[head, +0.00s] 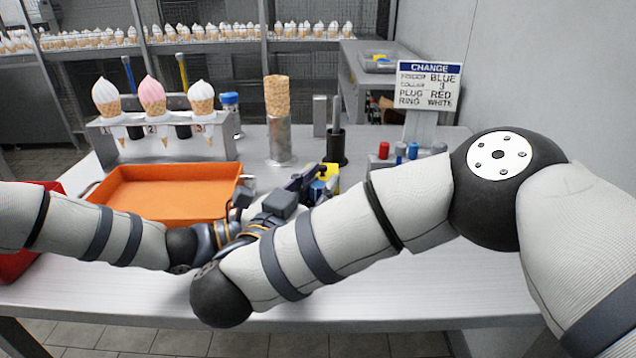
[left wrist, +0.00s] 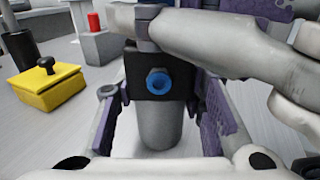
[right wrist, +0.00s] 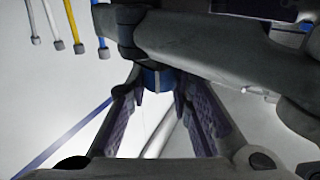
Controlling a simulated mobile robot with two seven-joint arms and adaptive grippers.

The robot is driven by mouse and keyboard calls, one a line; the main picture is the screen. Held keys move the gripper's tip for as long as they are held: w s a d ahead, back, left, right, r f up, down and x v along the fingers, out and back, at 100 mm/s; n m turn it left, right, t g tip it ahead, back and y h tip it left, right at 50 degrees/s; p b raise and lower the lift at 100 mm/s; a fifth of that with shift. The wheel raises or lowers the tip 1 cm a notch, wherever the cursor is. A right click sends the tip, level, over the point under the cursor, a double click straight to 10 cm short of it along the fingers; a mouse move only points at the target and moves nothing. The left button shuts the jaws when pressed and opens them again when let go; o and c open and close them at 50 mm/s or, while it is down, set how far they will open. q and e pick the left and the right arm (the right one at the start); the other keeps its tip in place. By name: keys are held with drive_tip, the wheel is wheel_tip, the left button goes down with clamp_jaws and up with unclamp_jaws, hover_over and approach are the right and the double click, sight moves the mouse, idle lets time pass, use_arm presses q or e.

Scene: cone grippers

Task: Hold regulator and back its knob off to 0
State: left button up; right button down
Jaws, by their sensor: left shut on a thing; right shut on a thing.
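The regulator shows best in the left wrist view: a grey cylindrical body (left wrist: 160,125) below a black block with a round blue port (left wrist: 158,81). My left gripper (left wrist: 160,98) is shut on it, one finger on each side. The regulator looks upright. My right gripper (right wrist: 158,88) is shut at the regulator's top, where the knob is. The knob is mostly hidden; a bit of blue (right wrist: 152,79) shows between the fingers in the right wrist view. The knob's setting cannot be read.
A yellow block with a black knob (left wrist: 46,86) stands close by. An orange tray (head: 165,187) lies left. Behind are a cone holder (head: 160,150), a metal cylinder with a stacked cone (head: 279,137), coloured fittings (head: 399,153) and a CHANGE sign (head: 429,85). The table's front is clear.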

sight(319, 183)
drive_tip(key=shift+d+f+m+g+h, duration=0.1)
drive_tip(key=shift+m+g+h, duration=0.3)
drive_tip(key=shift+m+h, duration=0.25)
drive_tip(key=shift+h, duration=0.35)
drive_tip(key=c, duration=1.4)
unclamp_jaws()
wheel_tip(319, 183, up, 10)
drive_tip(key=shift+r, duration=0.1)
